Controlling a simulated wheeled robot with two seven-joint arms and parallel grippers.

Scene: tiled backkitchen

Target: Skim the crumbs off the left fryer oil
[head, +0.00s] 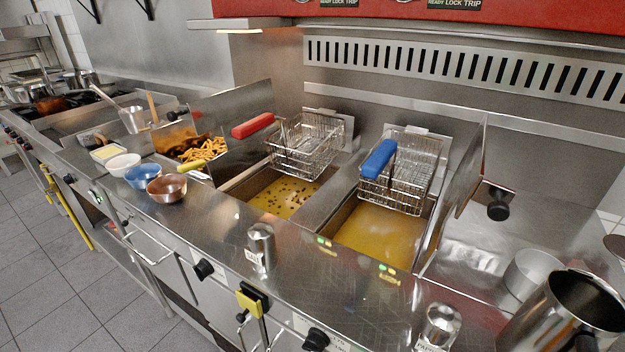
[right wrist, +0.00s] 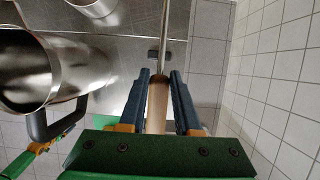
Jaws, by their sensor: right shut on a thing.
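The left fryer oil (head: 284,194) is yellow, with many dark crumbs floating on it. A wire basket with a red handle (head: 253,125) hangs above its back part. My right gripper (right wrist: 159,85) is shut on a wooden handle (right wrist: 158,105) with a thin metal shaft (right wrist: 165,35). The tool's far end is outside the right wrist view. The head view shows neither gripper. A green and orange part (right wrist: 38,148) beside the pitcher's handle in the right wrist view looks like my left gripper; its jaws are unclear.
The right fryer oil (head: 375,235) looks clear, below a blue-handled basket (head: 379,159). A steel pitcher (head: 560,320) stands at lower right, near a metal pot (head: 531,272). Shakers (head: 261,245) stand on the front ledge. Bowls (head: 143,176) and fries (head: 202,149) are left.

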